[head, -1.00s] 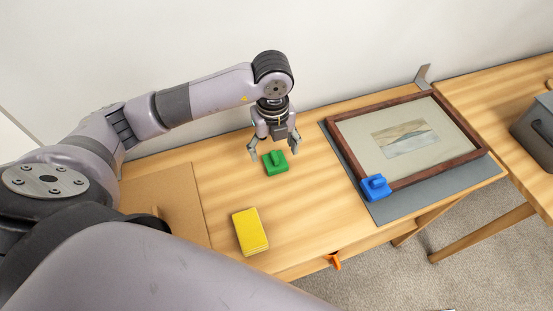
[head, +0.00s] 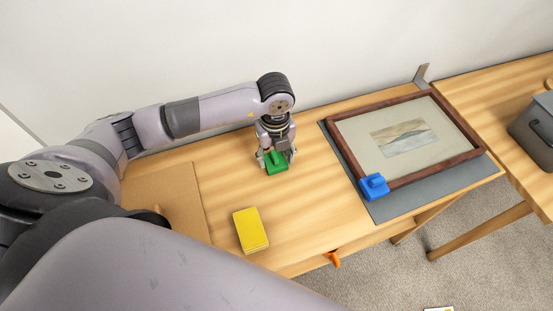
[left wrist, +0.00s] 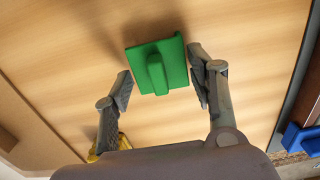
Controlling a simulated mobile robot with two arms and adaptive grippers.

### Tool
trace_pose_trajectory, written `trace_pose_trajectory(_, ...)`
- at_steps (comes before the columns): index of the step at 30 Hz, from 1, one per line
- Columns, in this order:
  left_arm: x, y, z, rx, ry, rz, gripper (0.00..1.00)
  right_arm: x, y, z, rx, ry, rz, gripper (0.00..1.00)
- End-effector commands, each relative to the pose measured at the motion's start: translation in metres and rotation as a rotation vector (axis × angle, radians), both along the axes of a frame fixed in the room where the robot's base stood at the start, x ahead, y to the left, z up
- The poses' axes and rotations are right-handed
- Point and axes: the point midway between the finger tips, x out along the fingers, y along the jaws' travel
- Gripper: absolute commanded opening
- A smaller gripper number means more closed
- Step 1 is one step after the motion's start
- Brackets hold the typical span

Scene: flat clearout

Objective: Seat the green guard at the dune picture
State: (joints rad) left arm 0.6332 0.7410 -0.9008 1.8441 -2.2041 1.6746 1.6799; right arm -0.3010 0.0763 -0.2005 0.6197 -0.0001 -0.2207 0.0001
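The green guard (head: 277,167) is a flat piece with a raised tab, lying on the wooden table. It also shows in the left wrist view (left wrist: 174,66). My left gripper (head: 276,157) is low over it, fingers open, one on each side of the guard. In the left wrist view my left gripper (left wrist: 160,68) shows narrow gaps beside the guard. The dune picture (head: 405,138) lies in a dark red-brown frame (head: 343,157) on a grey mat (head: 396,208). A blue guard (head: 374,186) sits at its near left corner. My right gripper is not in view.
A yellow block (head: 250,230) lies near the table's front edge. A brown board (head: 185,195) is at the left. A grey bracket (head: 421,76) stands at the frame's far corner. A dark grey box (head: 536,130) is on the right table. Bare wood lies between guard and mat.

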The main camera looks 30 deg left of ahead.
Motion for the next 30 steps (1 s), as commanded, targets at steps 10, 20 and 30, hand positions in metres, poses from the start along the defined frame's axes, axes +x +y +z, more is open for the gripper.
trace_pose_trajectory(10,0.0,0.0,0.0,0.0,0.0,0.0,0.33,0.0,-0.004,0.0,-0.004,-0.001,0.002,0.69)
trace_pose_trajectory(20,0.001,0.0,0.01,-0.001,-0.003,0.0,0.33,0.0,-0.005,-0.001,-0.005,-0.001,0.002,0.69)
trace_pose_trajectory(30,0.002,0.0,0.085,-0.001,-0.01,-0.001,0.33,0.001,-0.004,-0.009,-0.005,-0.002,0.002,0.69)
